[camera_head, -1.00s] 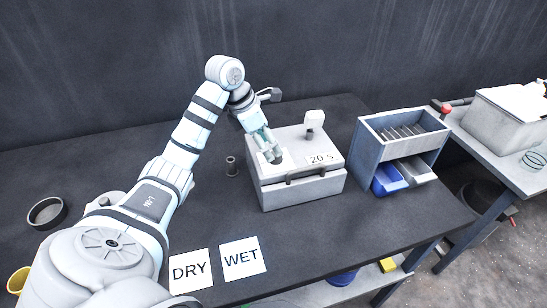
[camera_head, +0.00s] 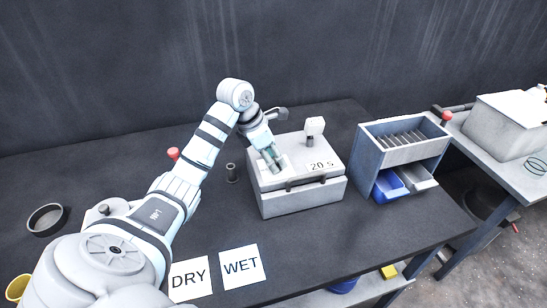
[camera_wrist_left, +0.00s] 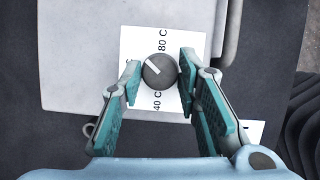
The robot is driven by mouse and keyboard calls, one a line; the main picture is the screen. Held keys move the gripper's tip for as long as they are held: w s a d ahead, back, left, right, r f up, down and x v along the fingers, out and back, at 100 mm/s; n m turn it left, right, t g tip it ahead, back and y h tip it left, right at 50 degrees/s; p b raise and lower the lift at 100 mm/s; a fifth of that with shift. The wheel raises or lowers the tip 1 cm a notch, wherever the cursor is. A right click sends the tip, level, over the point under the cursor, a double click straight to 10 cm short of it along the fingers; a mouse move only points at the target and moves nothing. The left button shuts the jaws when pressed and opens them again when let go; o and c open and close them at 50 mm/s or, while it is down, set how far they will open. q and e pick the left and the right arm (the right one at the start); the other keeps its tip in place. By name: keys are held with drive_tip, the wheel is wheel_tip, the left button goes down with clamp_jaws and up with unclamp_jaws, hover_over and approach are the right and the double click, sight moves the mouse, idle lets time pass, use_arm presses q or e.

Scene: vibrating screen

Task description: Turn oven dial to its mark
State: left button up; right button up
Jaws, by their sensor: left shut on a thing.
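The oven dial (camera_wrist_left: 159,71) is a round dark grey knob with a white pointer line, on a white plate (camera_wrist_left: 135,45) in the left wrist view. The line points up and left. "80 C" is printed above the dial and "40 C" below it; a label at left is mostly hidden by a finger. My left gripper (camera_wrist_left: 160,78) has its teal-padded fingers on both sides of the dial, shut on it. In the head view my left gripper (camera_head: 276,167) reaches down onto the top of the pale box (camera_head: 305,199), hiding the dial. My right gripper is not in view.
A "20 S" label (camera_head: 321,165), a dark handle and an upright post are on the box. A small dark cylinder (camera_head: 232,173) stands left of it. A blue-grey rack (camera_head: 408,153) with trays stands right. DRY (camera_head: 190,280) and WET (camera_head: 241,267) cards lie in front.

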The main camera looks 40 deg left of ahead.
use_arm(q)
drive_tip(key=shift+d+n, duration=0.1)
drive_tip(key=shift+n, duration=0.2)
drive_tip(key=n+y+p, duration=0.1)
drive_tip(key=n+p, duration=0.1)
drive_tip(key=n, duration=0.1)
drive_tip(key=shift+d+r+t, duration=0.1)
drive_tip(key=shift+r+t, duration=0.05)
drive_tip(key=shift+t, duration=0.25)
drive_tip(key=n+y+p, duration=0.1)
drive_tip(key=n, duration=0.3)
drive_tip(key=shift+d+y+p, duration=0.1)
drive_tip(key=shift+y+p, duration=0.2)
drive_tip(key=shift+y, duration=0.1)
drive_tip(key=shift+n+y, duration=0.3)
drive_tip(key=shift+n, duration=0.4)
drive_tip(key=shift+n+y+b, duration=0.3)
drive_tip(key=shift+n+b, duration=0.3)
drive_tip(key=shift+n, duration=0.2)
drive_tip(key=o, duration=1.1)
drive_tip(key=shift+w+g, duration=0.1)
drive_tip(key=shift+g, duration=0.2)
drive_tip(key=shift+o, duration=0.2)
